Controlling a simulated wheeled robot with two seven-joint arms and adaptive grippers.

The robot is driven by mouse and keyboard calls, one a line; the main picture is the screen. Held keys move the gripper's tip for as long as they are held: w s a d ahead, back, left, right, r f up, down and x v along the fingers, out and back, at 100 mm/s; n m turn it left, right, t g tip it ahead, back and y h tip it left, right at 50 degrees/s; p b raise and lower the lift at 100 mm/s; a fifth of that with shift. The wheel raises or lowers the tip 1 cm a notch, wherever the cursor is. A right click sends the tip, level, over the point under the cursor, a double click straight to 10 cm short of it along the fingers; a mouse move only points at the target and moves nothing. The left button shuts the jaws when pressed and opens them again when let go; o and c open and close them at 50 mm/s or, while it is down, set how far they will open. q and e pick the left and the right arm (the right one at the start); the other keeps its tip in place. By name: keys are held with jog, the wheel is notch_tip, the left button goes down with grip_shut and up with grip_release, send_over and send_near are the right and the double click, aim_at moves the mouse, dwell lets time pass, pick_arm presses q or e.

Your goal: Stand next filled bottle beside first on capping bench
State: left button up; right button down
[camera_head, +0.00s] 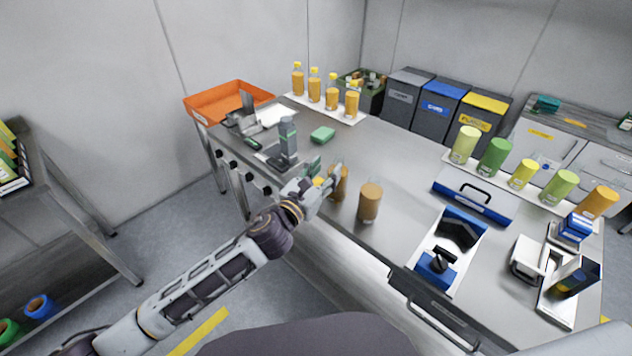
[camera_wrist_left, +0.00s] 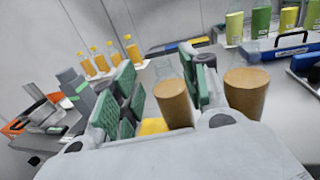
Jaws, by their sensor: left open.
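A bottle filled with orange-brown liquid (camera_head: 340,184) stands upright on the steel bench, right at my left gripper (camera_head: 326,182). A second filled bottle (camera_head: 370,203) stands a little to its right, apart from it. In the left wrist view, my open left gripper (camera_wrist_left: 165,92) has green pads on either side of the first bottle (camera_wrist_left: 174,104), whose upper part is clear. The second bottle (camera_wrist_left: 246,92) stands outside the right finger. A small yellow piece (camera_wrist_left: 153,126) shows low between the fingers. Whether the pads touch the bottle is unclear. My right gripper is not in view.
Several yellow-capped orange bottles (camera_head: 331,93) stand on a white strip at the back. The bench's middle is clear.

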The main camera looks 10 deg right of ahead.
pick_arm(q)
jog(key=shift+v, duration=2.05)
